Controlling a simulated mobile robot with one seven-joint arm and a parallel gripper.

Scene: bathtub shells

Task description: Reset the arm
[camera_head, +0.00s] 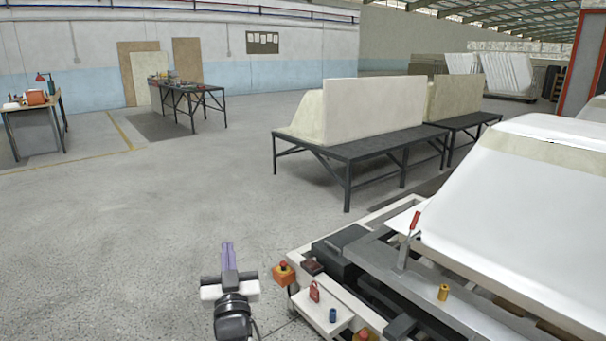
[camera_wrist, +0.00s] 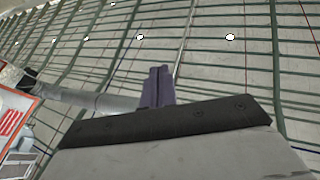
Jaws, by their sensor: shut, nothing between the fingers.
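My gripper (camera_head: 228,250) is at the bottom of the head view, left of the machine bench. Its two purple fingers are together with nothing between them, and they point away from my body, over open floor. In the wrist view the shut fingers (camera_wrist: 157,87) show at the centre, with the ceiling beams and lamps behind them. The gripper touches nothing that I can see.
Close on the right is a machine bench (camera_head: 360,300) with a white tub shell (camera_head: 530,190), a red-handled lever (camera_head: 411,232) and an emergency button (camera_head: 283,273). Black tables (camera_head: 350,152) carry shells further back. The floor to the left (camera_head: 120,250) is clear.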

